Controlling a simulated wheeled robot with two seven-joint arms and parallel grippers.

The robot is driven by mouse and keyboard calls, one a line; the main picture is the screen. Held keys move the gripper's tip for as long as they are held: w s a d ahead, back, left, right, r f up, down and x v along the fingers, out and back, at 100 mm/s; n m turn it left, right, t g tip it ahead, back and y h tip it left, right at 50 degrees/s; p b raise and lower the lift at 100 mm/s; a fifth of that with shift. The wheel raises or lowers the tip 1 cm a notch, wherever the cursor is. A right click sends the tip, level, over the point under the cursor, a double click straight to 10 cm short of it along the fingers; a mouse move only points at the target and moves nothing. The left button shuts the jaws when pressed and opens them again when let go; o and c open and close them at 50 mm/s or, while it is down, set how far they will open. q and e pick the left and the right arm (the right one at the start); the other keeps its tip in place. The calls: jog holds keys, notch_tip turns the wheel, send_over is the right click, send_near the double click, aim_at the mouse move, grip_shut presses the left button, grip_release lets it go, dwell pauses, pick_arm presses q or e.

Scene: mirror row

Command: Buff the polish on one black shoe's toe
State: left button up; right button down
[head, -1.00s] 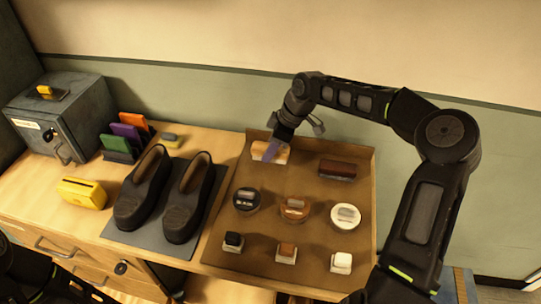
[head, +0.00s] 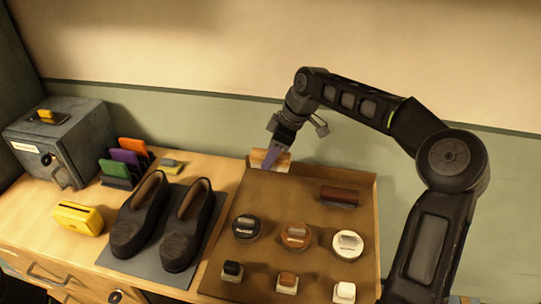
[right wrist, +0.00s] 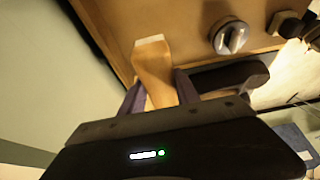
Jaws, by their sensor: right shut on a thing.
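Two black shoes stand side by side on a grey mat (head: 112,262), the left shoe (head: 139,218) and the right shoe (head: 187,226), toes toward me. My right gripper (head: 272,157) has purple fingers shut on a pale wooden brush (head: 257,158) at the back left of the brown tray (head: 270,207). The brush looks tilted and raised from the tray, though the exact gap is hard to tell. In the right wrist view the brush (right wrist: 153,68) sits between the fingers (right wrist: 160,92), a pale strip at its far end. My left gripper is out of view.
The tray also holds a dark brown brush (head: 338,195), a black tin (head: 245,228), a brown tin (head: 296,236), a white tin (head: 347,244) and several small daubers. A yellow box (head: 78,218), coloured cards (head: 126,158) and a grey metal box (head: 62,143) stand left.

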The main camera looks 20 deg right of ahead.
jog(key=c, duration=1.4)
grip_release()
jog(key=shift+c, duration=0.2)
jog(key=c, duration=0.6)
jog(key=shift+a, duration=0.1)
